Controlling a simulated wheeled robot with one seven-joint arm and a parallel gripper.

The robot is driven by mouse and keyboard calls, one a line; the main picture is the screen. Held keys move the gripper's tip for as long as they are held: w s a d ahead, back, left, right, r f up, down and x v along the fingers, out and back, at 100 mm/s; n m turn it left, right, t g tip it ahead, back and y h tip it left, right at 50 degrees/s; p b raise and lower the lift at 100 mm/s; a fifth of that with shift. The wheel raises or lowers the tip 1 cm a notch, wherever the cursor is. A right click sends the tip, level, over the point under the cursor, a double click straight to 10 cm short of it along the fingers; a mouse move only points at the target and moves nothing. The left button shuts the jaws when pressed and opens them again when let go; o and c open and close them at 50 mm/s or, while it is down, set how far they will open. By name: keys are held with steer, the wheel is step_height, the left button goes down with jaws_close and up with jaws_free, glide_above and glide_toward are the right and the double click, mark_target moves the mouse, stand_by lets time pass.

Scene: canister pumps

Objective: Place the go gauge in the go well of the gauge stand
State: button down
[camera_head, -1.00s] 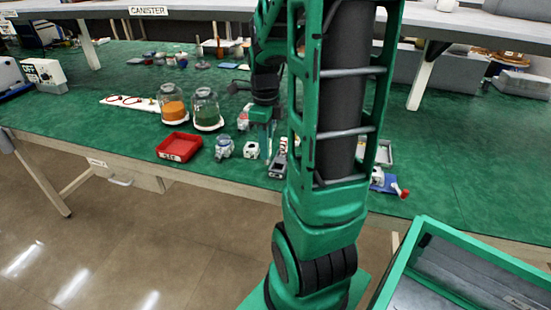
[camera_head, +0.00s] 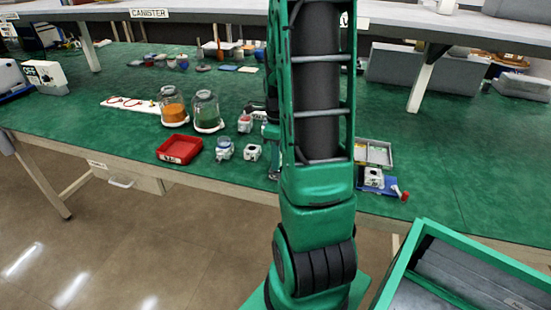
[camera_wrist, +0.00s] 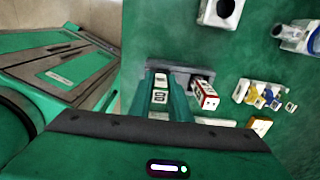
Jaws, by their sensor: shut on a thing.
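The go gauge (camera_wrist: 160,97), a small white block with dark lettering and a green end, sits between my gripper's two green fingers (camera_wrist: 167,98) in the wrist view. My gripper is shut on it. The grey gauge stand (camera_wrist: 182,68) is right at the fingers, with its far edge behind them. A red and white block (camera_wrist: 205,95) stands at its right part. The go well is hidden by the gauge and fingers, so I cannot tell whether the gauge is above the well or inside it. In the head view my arm hides the gripper and most of the stand.
A white holder (camera_wrist: 257,94) with blue and yellow pieces is nearer. The head view shows a red tray (camera_head: 180,149) and two jars (camera_head: 206,110) to the left.

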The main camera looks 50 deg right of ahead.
steer(key=shift+f, duration=0.1)
steer(key=c, duration=1.6)
jaws_free()
steer(key=shift+c, duration=0.2)
step_height(320, 180, up, 11)
steer(key=shift+w+r, duration=0.1)
steer(key=shift+r, duration=0.1)
steer(key=shift+a+r, duration=0.15)
steer(key=shift+r, duration=0.3)
steer(key=s+a+n, duration=1.4)
steer(key=a+n, duration=0.1)
steer(key=n, duration=1)
steer(key=shift+a+f, duration=0.15)
steer(key=shift+a, duration=0.25)
